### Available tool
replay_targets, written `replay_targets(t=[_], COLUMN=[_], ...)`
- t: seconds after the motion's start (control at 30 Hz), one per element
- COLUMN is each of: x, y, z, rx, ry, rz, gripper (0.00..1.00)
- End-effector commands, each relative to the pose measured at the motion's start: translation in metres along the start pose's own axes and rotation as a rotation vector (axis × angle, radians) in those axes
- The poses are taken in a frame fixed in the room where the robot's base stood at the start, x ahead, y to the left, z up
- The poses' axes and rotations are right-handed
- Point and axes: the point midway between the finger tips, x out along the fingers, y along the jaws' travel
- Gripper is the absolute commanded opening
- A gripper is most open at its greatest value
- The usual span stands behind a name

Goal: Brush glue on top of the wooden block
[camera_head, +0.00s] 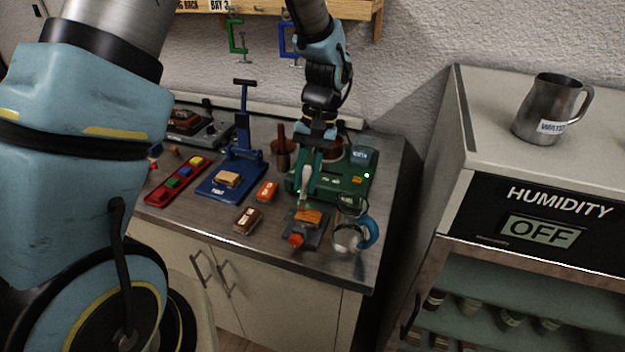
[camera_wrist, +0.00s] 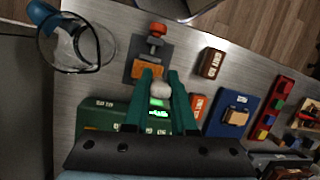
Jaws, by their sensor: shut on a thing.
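My gripper (camera_head: 304,185) is shut on a slim brush with a pale rounded part (camera_head: 306,175), which shows between the green fingers (camera_wrist: 160,95) in the wrist view. The brush (camera_wrist: 160,89) points down toward an orange-brown wooden block (camera_head: 308,216), clamped in a small grey vise (camera_head: 311,234) with a red-orange knob. In the wrist view the block (camera_wrist: 146,70) lies just ahead of the fingertips. The brush tip is close above the block; I cannot tell whether it touches. Any glue on the block is too small to make out.
A glass jug with a blue handle (camera_head: 347,238) stands right of the vise. A green machine (camera_head: 352,186) is behind it. A brown labelled block (camera_head: 247,220), an orange box (camera_head: 267,190), a blue press (camera_head: 215,190) and a red tray (camera_head: 172,185) are to the left.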

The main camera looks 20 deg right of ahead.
Motion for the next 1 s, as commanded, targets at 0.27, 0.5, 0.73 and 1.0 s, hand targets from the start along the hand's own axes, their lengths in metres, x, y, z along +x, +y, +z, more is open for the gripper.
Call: replay_targets(t=[0.27,0.5,0.73,1.0], x=[-0.003,-0.026,-0.047,-0.065], y=[-0.001,-0.004,-0.007,-0.011], z=[0.001,0.007,0.013,0.018], rx=[-0.002,-0.002,-0.002,-0.001], ry=[0.000,0.001,0.002,0.000], rz=[-0.001,0.001,0.001,-0.001], gripper=[0.00,0.00,0.00,0.00])
